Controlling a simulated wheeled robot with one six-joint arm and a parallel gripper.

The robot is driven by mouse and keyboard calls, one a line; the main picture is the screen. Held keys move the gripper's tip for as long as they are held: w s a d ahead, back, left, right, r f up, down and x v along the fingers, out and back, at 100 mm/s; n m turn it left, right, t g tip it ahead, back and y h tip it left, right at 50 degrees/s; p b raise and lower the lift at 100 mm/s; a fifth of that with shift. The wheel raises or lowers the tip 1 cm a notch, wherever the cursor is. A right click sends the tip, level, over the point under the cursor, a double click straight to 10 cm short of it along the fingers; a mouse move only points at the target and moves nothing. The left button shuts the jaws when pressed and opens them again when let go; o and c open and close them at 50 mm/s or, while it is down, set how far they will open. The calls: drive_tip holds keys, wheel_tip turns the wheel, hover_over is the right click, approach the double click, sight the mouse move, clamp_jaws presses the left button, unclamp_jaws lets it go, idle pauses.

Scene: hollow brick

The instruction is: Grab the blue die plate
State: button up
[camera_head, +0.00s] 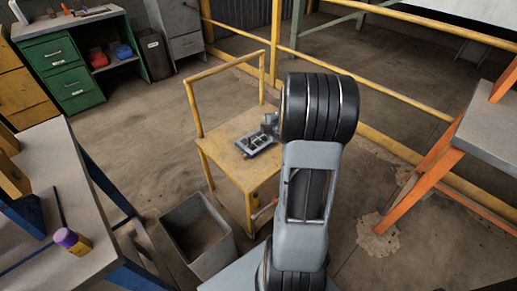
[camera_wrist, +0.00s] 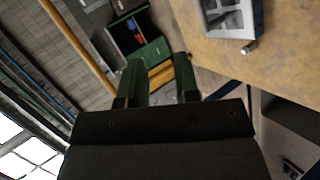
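The die plate (camera_head: 258,143) is a small grey-blue slab with square recesses. It lies on the wooden top of a yellow cart (camera_head: 233,133) in the head view. In the wrist view its blue-edged body (camera_wrist: 232,18) shows at the top right, cut off by the frame edge. My gripper (camera_wrist: 159,62) has its two dark green fingers apart, with nothing between them. The die plate is to the right of the fingers and not touching them. In the head view my arm hides most of the gripper.
The cart has a raised yellow handle (camera_head: 226,70). A grey bin (camera_head: 198,235) stands on the floor beside it. A grey table (camera_head: 65,190) is at left, and an orange-legged bench (camera_head: 430,180) is at right. Yellow railings (camera_head: 390,90) run behind the cart.

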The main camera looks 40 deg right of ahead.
drive_tip(key=s+d+f+n+t+y+b, duration=0.25)
drive_tip(key=f+n, duration=0.25)
drive_tip(key=f, duration=0.4)
approach(258, 131)
drive_tip(key=w, duration=0.1)
drive_tip(key=w+f, duration=0.2)
drive_tip(key=shift+w+d+f+b, duration=0.2)
drive_tip(key=shift+w+d+b, duration=0.2)
drive_tip(key=shift+x, duration=3.1)
drive_tip(key=shift+a+r, duration=0.2)
clamp_jaws()
drive_tip(key=shift+f, duration=0.1)
